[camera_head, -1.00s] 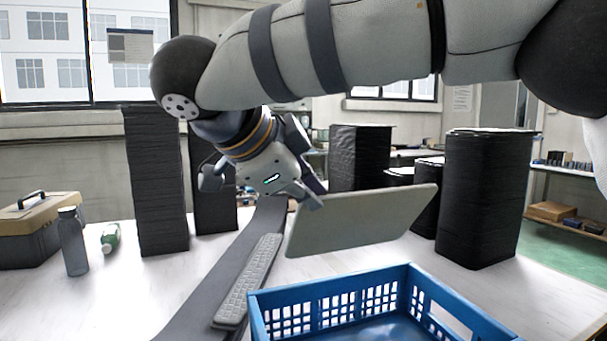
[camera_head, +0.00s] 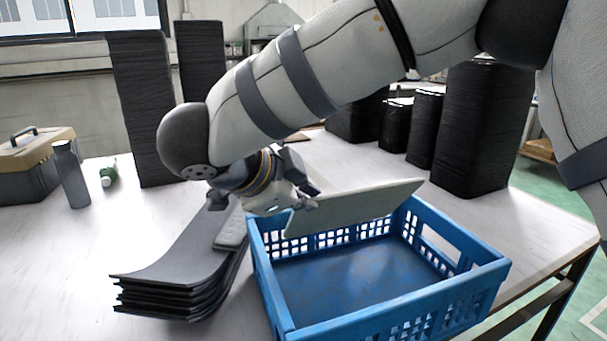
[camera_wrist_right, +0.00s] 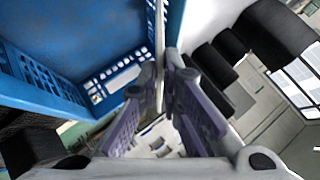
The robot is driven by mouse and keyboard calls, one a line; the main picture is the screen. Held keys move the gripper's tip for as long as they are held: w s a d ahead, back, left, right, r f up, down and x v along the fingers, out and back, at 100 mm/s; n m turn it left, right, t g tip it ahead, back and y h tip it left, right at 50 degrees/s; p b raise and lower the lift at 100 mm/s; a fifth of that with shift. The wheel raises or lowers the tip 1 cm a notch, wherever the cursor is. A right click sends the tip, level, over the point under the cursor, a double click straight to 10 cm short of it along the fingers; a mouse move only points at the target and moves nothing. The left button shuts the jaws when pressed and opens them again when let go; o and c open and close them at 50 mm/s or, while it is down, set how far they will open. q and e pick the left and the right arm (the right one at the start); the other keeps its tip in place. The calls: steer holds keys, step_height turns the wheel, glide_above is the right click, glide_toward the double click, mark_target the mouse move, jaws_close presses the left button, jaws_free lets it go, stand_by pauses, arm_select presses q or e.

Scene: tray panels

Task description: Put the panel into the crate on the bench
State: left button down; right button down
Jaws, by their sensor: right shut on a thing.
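The panel (camera_head: 355,208) is a thin, pale grey-green flat sheet. My right gripper (camera_head: 303,198) is shut on its left end and holds it tilted over the far side of the blue crate (camera_head: 365,277). The panel's lower edge is close to the crate's far wall; I cannot tell whether they touch. The crate stands on the bench (camera_head: 50,280) and its visible floor is bare. In the right wrist view, the panel (camera_wrist_right: 160,55) shows nearly edge-on between the gripper's fingers (camera_wrist_right: 158,115), beside the crate (camera_wrist_right: 50,85). My left gripper is not in view.
A stack of dark curved sheets (camera_head: 185,270) with a grey ribbed strip (camera_head: 232,228) on top lies left of the crate. Tall black stacks (camera_head: 485,130) stand at the back. A toolbox (camera_head: 30,165), a grey bottle (camera_head: 70,175) and a green bottle (camera_head: 108,172) sit at left.

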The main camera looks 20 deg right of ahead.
step_height(320, 180, down, 7)
steer(key=shift+r, duration=0.35)
stand_by(0.4)
step_height(320, 180, up, 2)
steer(key=shift+r, duration=0.1)
stand_by(0.4)
steer(key=shift+s+a+r, duration=0.15)
steer(key=shift+a, duration=0.05)
stand_by(0.5)
